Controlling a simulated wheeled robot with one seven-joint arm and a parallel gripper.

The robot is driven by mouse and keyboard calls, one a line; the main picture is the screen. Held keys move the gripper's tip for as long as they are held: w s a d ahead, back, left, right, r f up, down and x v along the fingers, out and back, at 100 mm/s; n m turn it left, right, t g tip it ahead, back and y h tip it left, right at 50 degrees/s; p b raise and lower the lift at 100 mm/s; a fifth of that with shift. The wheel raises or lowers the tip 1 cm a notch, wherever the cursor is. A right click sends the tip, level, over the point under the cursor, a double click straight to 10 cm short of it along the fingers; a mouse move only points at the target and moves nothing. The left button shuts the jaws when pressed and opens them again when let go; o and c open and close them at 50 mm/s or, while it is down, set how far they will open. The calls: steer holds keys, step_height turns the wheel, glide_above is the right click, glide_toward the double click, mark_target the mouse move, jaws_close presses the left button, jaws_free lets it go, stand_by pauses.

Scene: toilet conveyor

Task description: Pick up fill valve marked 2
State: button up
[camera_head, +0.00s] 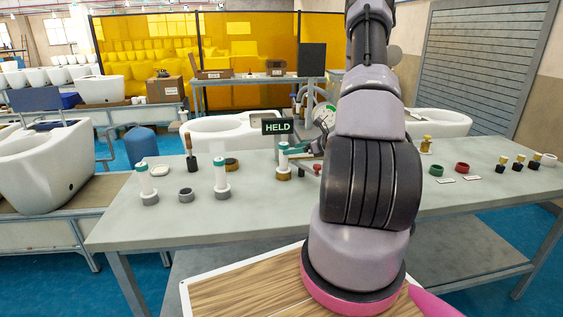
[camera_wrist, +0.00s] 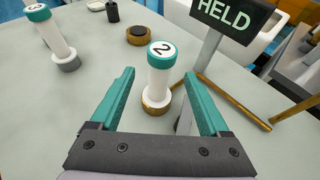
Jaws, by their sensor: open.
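The fill valve marked 2 (camera_wrist: 160,76) stands upright in the wrist view, a white cylinder with a teal cap bearing a 2 and a brass-coloured base ring. In the head view it stands near the middle of the table (camera_head: 283,160). My gripper (camera_wrist: 163,92) is open, its two teal fingers on either side of the valve with visible gaps, and not closed on it. In the head view my arm covers the gripper for the most part.
A HELD sign (camera_wrist: 232,18) on a post stands just right of the valve. A brown rod (camera_wrist: 235,103) lies at right. Another teal-capped valve (camera_wrist: 55,42) stands at left, and a dark brass-rimmed ring (camera_wrist: 141,35) lies behind. The grey table (camera_head: 225,222) is clear in front.

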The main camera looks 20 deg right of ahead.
mark_target(284, 160)
steer(key=shift+x, duration=3.1)
jaws_close()
